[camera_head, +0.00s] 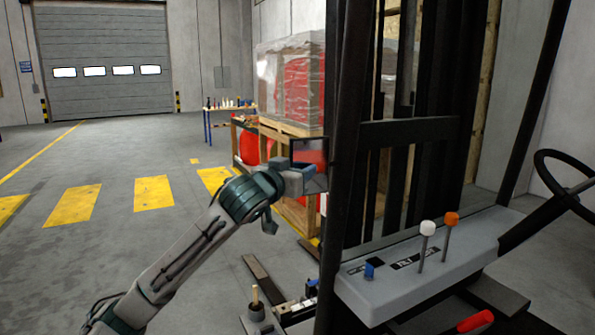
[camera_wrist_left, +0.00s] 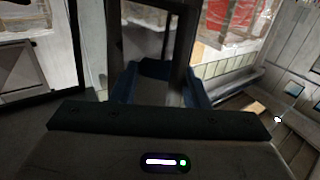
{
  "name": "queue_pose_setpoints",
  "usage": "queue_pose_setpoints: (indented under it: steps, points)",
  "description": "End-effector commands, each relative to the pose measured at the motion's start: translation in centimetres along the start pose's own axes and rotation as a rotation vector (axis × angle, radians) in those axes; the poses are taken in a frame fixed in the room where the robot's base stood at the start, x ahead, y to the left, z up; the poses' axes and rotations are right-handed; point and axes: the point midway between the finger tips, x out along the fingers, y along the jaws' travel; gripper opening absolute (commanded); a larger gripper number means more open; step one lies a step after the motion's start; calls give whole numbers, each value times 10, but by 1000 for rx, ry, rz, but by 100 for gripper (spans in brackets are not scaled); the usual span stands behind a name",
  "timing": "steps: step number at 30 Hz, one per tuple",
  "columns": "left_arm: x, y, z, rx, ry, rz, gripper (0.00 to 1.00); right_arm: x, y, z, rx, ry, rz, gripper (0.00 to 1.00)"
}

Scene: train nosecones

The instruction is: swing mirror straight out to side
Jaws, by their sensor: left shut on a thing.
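The mirror (camera_head: 309,151) is a small dark-framed panel with a reddish face, beside the forklift's black front post (camera_head: 345,150) in the head view. My left gripper (camera_head: 303,174) reaches up to its lower part from the left and is shut on it. The gripper hides part of the mirror's lower edge, and its mount is hard to make out. In the left wrist view the blue fingers of my left gripper (camera_wrist_left: 160,86) stand around a dark part. I cannot tell exactly which part of the mirror they hold. My right gripper is not in view.
The grey lever console (camera_head: 420,262) with white and orange knobs and the black steering wheel (camera_head: 570,185) are at the right. A wrapped pallet load (camera_head: 290,85) stands behind the mirror. The floor with yellow stripes (camera_head: 153,192) at left is open.

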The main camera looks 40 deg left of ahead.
Motion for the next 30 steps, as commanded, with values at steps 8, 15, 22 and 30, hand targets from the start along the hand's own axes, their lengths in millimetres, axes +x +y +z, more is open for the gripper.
queue_pose_setpoints:
  steps: [8, 15, 22, 30]
  points:
    - [0, 1, 5, -4, -9, 3, 35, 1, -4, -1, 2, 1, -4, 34]
    - [0, 2, 5, -5, -10, 4, 35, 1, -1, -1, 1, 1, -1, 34]
    - [0, 2, 6, -5, -10, 5, 35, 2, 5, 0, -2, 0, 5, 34]
    - [-20, 0, 7, 2, -7, 3, 35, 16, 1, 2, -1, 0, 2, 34]
